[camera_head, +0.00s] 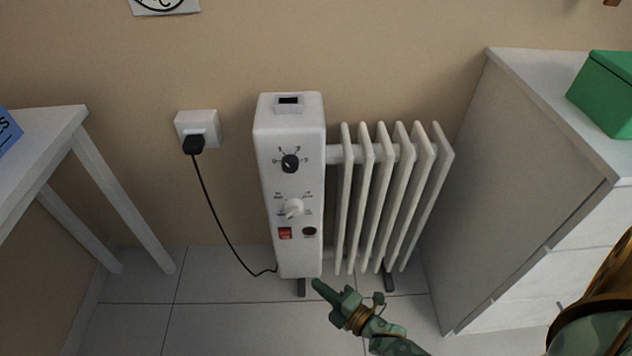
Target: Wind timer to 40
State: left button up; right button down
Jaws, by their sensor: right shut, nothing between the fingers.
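A white oil-filled radiator heater (265,225) stands on the tiled floor against the wall. Its front panel has a black knob (290,163) with marks around it. Below is a white knob (293,207) with small labels around it, too small to read; I cannot tell which of the knobs is the timer or its setting. Under that are a red switch (285,233) and a dark round part (309,231). My green right gripper (318,286) is shut and empty, low in front of the heater's base, below and apart from the knobs. My left gripper is out of view.
A black plug (193,144) sits in the white wall socket (198,122), its cord running down to the heater. A white table (60,130) stands left. A white cabinet (540,140) with a green box (606,92) stands right, close to the heater's fins.

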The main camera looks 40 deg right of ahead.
aim_at(294, 207)
jog(key=k+l, duration=0.15)
jog(key=k, duration=0.35)
jog(key=k+l, duration=0.1)
jog(key=k, duration=0.4)
